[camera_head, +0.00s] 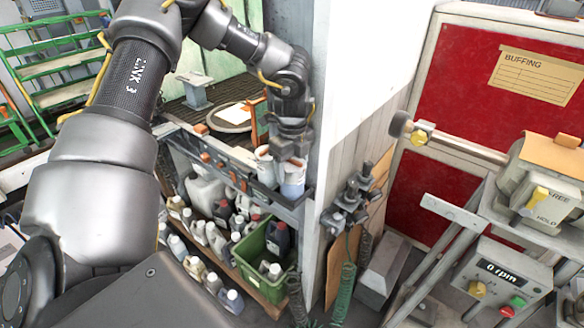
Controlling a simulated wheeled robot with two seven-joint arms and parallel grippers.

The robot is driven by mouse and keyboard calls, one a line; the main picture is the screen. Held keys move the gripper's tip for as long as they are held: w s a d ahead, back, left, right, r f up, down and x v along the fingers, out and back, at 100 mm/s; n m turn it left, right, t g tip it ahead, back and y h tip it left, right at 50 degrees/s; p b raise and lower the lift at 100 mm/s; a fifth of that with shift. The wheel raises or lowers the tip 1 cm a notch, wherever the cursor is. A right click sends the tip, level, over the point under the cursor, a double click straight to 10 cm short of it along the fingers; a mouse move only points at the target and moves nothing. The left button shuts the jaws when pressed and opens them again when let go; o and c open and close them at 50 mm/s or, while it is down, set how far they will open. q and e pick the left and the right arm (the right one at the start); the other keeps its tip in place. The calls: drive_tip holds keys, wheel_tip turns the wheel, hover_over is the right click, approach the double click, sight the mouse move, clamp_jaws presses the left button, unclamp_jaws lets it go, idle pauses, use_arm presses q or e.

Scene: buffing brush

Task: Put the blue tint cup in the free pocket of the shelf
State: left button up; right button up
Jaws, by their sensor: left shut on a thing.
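My left gripper (290,150) comes down from above at the right end of the dark shelf (236,158), beside the white wall edge. It is shut on a pale cup with a bluish tint (293,184), which hangs upright below the fingers. The gripper hides the cup's upper part. A second, whiter cup (264,163) stands just left of it, partly covered by the gripper. The pockets near the cups are mostly hidden, and I cannot tell whether the held cup touches the shelf. My right gripper is not in view.
Below the shelf are several bottles (199,232) and a green crate (262,262). A workbench with a round plate (233,116) lies behind. The white wall (365,70) closes the right side, with fittings and coiled hoses (344,275). A buffing machine (545,185) stands far right.

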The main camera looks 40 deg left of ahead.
use_arm(q)
drive_tip(key=o, duration=1.2)
drive_tip(key=shift+r, duration=0.1)
drive_tip(key=shift+r, duration=0.2)
wheel_tip(320, 180, up, 10)
drive_tip(key=b, duration=0.2)
drive_tip(key=shift+f+b, duration=0.15)
drive_tip(key=shift+b, duration=0.25)
drive_tip(key=shift+s+r, duration=0.1)
drive_tip(key=shift+r, duration=0.25)
